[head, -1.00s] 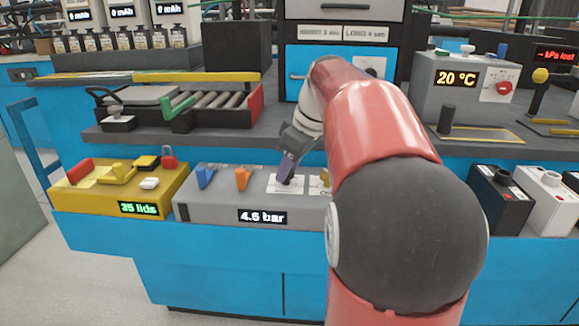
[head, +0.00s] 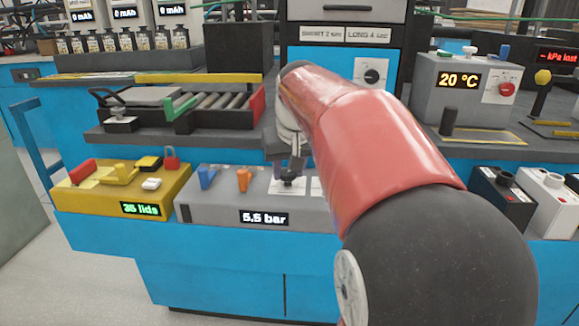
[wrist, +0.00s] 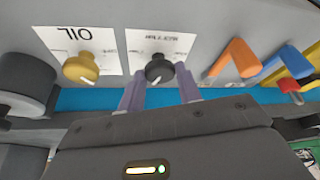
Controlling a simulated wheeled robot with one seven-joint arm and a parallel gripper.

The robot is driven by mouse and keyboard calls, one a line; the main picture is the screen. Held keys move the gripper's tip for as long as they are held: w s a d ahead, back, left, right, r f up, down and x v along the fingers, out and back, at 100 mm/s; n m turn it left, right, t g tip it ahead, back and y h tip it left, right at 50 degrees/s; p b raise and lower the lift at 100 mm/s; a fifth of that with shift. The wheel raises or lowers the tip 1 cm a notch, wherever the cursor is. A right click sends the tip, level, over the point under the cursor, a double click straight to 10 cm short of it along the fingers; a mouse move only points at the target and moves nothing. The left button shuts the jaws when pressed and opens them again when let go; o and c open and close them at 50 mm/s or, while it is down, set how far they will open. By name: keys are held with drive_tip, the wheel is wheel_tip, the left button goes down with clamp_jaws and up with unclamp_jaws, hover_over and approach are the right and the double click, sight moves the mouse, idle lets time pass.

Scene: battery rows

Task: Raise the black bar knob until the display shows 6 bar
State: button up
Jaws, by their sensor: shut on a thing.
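The black bar knob (head: 287,183) is on the sloped top of a grey control box (head: 215,212), on a white label. The display (head: 263,218) on the front of that box reads 5.5 bar. In the wrist view the black knob (wrist: 159,70) has a white pointer line. My gripper (wrist: 160,84) has one purple finger on each side of it and is shut on the knob. In the head view my gripper (head: 290,172) reaches down to the knob, and my red arm covers the right part of the box.
A yellow knob (wrist: 84,67) on the OIL label sits beside the black knob in the wrist view. An orange lever (head: 243,179) and a blue lever (head: 206,177) stand on its other side. A yellow box (head: 180,195) adjoins at left.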

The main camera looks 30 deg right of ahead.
drive_tip(key=shift+m, duration=0.5)
drive_tip(key=o, duration=1)
drive_tip(key=shift+c, duration=0.2)
drive_tip(key=v, duration=0.8)
drive_tip(key=shift+p, duration=0.4)
drive_tip(key=shift+a+f, duration=0.1)
drive_tip(key=shift+a, duration=0.1)
drive_tip(key=s+a+f+n, duration=0.2)
drive_tip(key=s+a+f, duration=0.4)
drive_tip(key=s+f, duration=0.2)
drive_tip(key=s+a+f+n+t+y, duration=0.1)
drive_tip(key=s+a+f, duration=0.5)
drive_tip(key=s+f, duration=0.3)
drive_tip(key=shift+a+f+n, duration=0.35)
drive_tip(key=shift+n, duration=0.05)
